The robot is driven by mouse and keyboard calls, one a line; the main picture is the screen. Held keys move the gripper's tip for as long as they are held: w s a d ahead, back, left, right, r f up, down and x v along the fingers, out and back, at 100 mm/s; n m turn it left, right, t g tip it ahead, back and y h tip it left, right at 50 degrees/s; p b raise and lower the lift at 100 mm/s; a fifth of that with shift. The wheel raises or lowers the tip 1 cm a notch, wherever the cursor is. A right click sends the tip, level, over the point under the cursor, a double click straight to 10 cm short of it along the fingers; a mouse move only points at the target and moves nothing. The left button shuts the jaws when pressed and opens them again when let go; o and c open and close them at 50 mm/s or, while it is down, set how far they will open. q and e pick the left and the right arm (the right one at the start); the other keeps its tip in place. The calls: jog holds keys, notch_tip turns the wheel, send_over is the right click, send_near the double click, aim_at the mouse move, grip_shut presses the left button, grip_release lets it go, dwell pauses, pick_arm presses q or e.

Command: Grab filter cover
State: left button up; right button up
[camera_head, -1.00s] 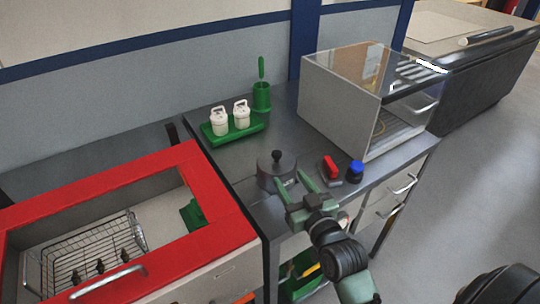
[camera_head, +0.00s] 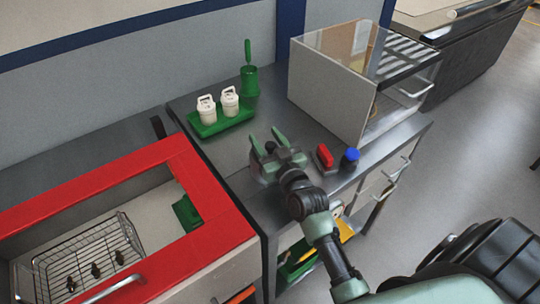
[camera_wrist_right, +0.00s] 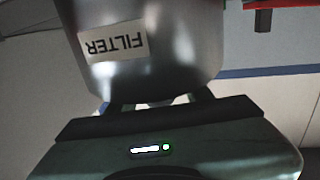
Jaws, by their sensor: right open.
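The filter cover, a round grey metal part with a dark knob on top, stands on the grey bench; in the head view only part of its side (camera_head: 262,168) shows behind my right gripper. In the right wrist view a shiny metal cylinder with an upside-down "FILTER" label (camera_wrist_right: 150,65) fills the upper middle. My right gripper (camera_head: 266,140) is open, its two green fingers spread around the knob area. I cannot tell whether they touch it. The fingers are partly hidden below the cylinder in the wrist view. My left gripper is not in view.
Close on the right stand a red part (camera_head: 325,157) and a blue-topped part (camera_head: 350,158). Behind are a green tray (camera_head: 222,124) with two white canisters and a green cup (camera_head: 250,82). A glass-topped box (camera_head: 330,90) stands right; a red-rimmed bin (camera_head: 90,187) is left.

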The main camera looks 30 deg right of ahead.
jog(key=shift+w, duration=0.1)
grip_shut()
dwell(1.4)
